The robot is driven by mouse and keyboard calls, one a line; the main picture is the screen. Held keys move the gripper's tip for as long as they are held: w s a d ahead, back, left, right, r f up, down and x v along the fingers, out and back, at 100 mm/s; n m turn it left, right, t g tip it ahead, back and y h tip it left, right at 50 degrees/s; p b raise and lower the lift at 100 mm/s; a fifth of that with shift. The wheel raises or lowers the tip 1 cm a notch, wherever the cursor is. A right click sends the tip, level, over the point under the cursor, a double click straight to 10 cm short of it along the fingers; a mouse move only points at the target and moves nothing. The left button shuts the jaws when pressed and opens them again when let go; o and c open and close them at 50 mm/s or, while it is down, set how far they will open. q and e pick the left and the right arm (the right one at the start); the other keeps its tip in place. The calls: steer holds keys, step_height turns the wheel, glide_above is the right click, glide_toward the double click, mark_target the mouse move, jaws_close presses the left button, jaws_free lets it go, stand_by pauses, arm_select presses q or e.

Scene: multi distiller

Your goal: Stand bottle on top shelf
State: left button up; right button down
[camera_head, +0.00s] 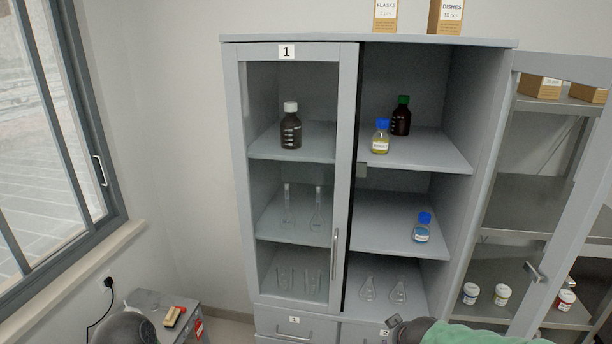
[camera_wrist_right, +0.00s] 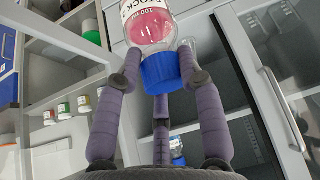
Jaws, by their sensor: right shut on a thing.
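My right gripper (camera_wrist_right: 160,60) is shut on a clear bottle (camera_wrist_right: 148,22) with pink liquid, a white label and a blue cap (camera_wrist_right: 160,73). Its fingers close around the cap end. In the head view only part of this hand shows at the bottom edge, and the held bottle is not visible there. The cabinet's top shelf (camera_head: 420,155) holds a yellow bottle (camera_head: 381,138) with a blue cap and a brown bottle (camera_head: 401,117) with a green cap, both upright. A rounded part of my left arm shows at the bottom left; its gripper fingers are not seen.
The right cabinet door (camera_head: 562,185) stands open; the left glass door (camera_head: 290,180) is shut. A blue bottle (camera_head: 422,228) stands on the middle shelf, with flasks (camera_head: 397,291) below. The top shelf's right part is clear. Small jars (camera_head: 502,295) show behind the open door.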

steer(key=s+a+f+b, duration=0.2)
steer(key=s+f+b, duration=0.1)
steer(key=f, duration=0.5)
steer(key=s+a+f+b, duration=0.3)
steer(key=s+f, duration=0.1)
steer(key=f, duration=0.4)
steer(key=shift+a, duration=0.15)
steer(key=shift+r, duration=0.15)
